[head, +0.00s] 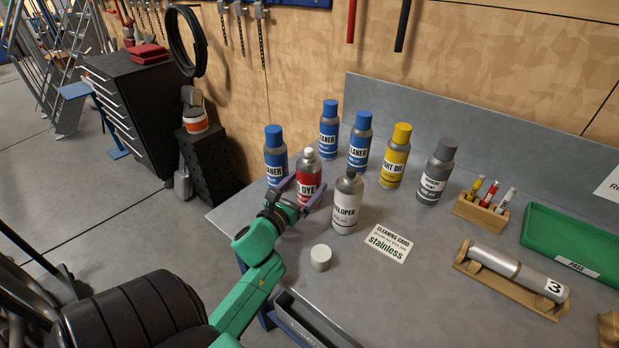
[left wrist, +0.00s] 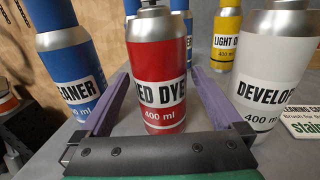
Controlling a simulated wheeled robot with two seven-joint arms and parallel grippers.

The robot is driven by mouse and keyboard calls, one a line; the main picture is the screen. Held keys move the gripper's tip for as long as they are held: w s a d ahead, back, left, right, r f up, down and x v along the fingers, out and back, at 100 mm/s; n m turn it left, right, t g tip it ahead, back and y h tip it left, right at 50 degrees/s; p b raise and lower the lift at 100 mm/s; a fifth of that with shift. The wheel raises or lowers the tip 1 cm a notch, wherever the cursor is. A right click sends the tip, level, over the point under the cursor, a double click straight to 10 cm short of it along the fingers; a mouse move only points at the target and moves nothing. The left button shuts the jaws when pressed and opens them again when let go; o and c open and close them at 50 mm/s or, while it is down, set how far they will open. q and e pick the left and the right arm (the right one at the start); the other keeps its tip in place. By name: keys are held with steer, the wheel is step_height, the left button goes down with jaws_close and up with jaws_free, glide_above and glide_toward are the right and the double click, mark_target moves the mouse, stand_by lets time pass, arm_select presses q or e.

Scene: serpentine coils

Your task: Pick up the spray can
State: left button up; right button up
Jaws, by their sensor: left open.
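Several spray cans stand upright on the grey bench. The red dye can (head: 309,180) is nearest my left gripper (head: 296,188) and has no cap on its nozzle. In the left wrist view, the red can (left wrist: 156,85) stands between the open purple fingers (left wrist: 160,100), with a gap on each side. The white developer can (head: 347,205) stands just to its right, also uncapped. A blue cleaner can (head: 275,155) stands to its left. More blue cleaner cans (head: 360,142), a yellow light oil can (head: 395,157) and a grey-capped can (head: 436,175) stand behind and right. My right gripper is out of view.
A loose white cap (head: 320,257) and a cleaning card (head: 387,243) lie on the bench in front. A marker holder (head: 482,211), a green tray (head: 570,245) and a metal cylinder on a wooden cradle (head: 512,275) are at the right.

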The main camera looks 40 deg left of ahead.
arm_select(q)
steer(key=shift+w+a+r, duration=0.1)
steer(key=shift+w, duration=0.5)
steer(key=shift+w+a+r, duration=0.1)
steer(key=shift+w, duration=0.45)
steer(key=shift+f, duration=0.2)
steer(key=shift+r, duration=0.1)
jaws_close()
